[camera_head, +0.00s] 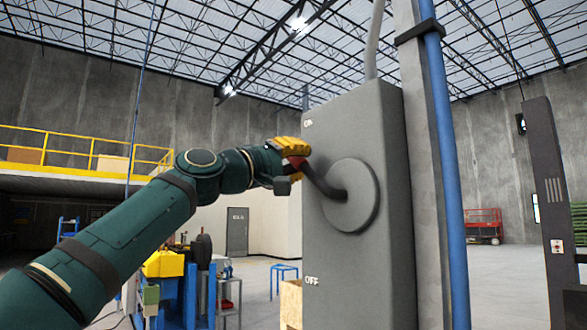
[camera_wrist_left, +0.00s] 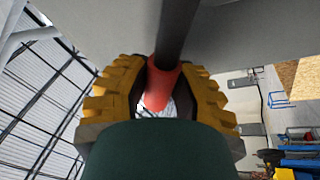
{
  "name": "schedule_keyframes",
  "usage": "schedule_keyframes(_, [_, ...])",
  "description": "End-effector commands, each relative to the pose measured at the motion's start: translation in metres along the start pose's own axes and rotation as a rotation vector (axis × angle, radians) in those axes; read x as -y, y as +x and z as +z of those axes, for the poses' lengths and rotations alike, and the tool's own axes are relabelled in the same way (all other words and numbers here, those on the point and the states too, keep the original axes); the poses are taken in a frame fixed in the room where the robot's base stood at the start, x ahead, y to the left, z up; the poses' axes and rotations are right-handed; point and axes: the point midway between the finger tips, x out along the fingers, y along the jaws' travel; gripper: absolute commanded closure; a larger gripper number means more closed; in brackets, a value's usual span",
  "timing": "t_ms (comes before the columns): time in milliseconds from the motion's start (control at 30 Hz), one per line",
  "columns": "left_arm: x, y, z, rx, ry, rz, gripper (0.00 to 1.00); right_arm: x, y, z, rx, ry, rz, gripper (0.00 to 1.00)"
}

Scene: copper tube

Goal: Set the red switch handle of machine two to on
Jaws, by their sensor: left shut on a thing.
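The grey switch box (camera_head: 335,265) stands upright at the centre right of the head view, with "ON" marked near its top and "OFF" lower down. A round disc (camera_head: 360,197) on its face carries a dark lever (camera_head: 322,181) that slants up and left. The lever ends in a red handle (camera_head: 297,161), which also shows in the left wrist view (camera_wrist_left: 161,88). My left gripper (camera_head: 292,150) has yellow fingers, one on each side of the red handle, and is shut on it (camera_wrist_left: 160,92). The fingers partly hide the handle in the head view. My right gripper is not in view.
A grey pillar and a blue pipe (camera_head: 445,165) run up just right of the box. Blue and yellow machinery (camera_head: 165,264) and a blue stool (camera_head: 284,270) stand farther back at the lower left. Open floor lies behind.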

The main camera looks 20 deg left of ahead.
Motion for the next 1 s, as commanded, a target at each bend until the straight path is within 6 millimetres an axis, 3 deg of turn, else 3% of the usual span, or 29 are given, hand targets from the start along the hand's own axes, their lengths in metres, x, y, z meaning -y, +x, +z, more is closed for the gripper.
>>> schedule_keyframes(300, [-0.014,0.002,0.000,0.018,0.107,0.023,1.00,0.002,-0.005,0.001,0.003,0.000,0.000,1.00])
schedule_keyframes(833, [-0.017,0.002,0.001,0.022,0.125,0.028,1.00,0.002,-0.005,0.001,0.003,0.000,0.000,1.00])
schedule_keyframes(867, [-0.017,0.002,0.001,0.022,0.125,0.028,0.64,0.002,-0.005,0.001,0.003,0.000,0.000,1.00])
schedule_keyframes(900, [-0.017,0.002,0.001,0.022,0.125,0.028,0.50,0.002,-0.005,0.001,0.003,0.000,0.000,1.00])
schedule_keyframes(933, [-0.017,0.002,0.001,0.023,0.124,0.028,0.43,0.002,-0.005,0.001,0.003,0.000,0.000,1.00])
schedule_keyframes(1000, [-0.017,0.002,0.001,0.023,0.124,0.027,0.43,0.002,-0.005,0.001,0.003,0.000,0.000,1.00])
